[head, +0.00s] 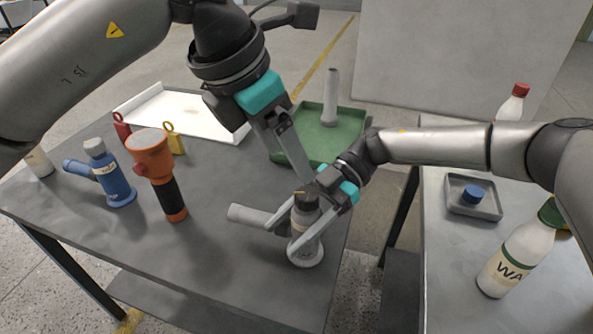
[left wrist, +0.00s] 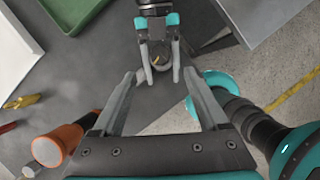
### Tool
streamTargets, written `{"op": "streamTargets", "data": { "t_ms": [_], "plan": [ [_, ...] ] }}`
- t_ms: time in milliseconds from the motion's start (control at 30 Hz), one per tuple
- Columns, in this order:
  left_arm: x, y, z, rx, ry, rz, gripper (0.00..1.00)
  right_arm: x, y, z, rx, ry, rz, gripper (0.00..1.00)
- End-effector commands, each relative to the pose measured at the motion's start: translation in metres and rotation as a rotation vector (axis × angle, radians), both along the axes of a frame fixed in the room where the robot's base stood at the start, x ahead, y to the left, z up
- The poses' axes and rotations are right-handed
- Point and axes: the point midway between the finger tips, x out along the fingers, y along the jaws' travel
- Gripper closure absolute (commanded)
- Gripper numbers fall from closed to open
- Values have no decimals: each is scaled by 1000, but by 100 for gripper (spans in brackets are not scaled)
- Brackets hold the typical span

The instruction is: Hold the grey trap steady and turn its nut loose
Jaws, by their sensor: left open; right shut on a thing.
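The grey trap (head: 307,246) stands upright near the front right edge of the table, its side pipe (head: 250,215) pointing left. Its dark nut (head: 304,200) is at the top, partly hidden by the grippers. My right gripper (head: 282,240) is shut on the trap's body from the right, one finger on either side. My left gripper (head: 302,180) is open and points down just above the nut. In the left wrist view my left fingers (left wrist: 160,76) are spread wide, with the trap's top (left wrist: 158,63) between and beyond them. Whether they touch it is unclear.
A blue trap (head: 112,180) and an orange-and-black flashlight-like object (head: 155,165) stand to the left. A white tray (head: 200,105) and a green tray (head: 345,125) with a grey cylinder (head: 330,98) lie behind. A second table (head: 455,260) at right holds bottles and a small tray.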

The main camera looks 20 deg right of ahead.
Motion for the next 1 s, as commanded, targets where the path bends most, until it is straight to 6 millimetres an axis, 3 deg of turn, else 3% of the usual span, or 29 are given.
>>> {"op": "streamTargets", "data": {
  "t_ms": [200,633,667,933,1000],
  "plan": [
    [-3,9,23,-1,-1,1,24,0,0,0,1,0,0,100],
    [-4,10,25,0,0,1,24,0,0,0,1,1,1,100],
    [-4,10,25,0,0,1,24,0,0,0,1,1,1,33],
    [-4,10,25,0,0,0,24,0,0,0,1,0,0,3],
    [-4,10,25,0,0,0,24,0,0,0,1,0,0,2]
  ]
}}
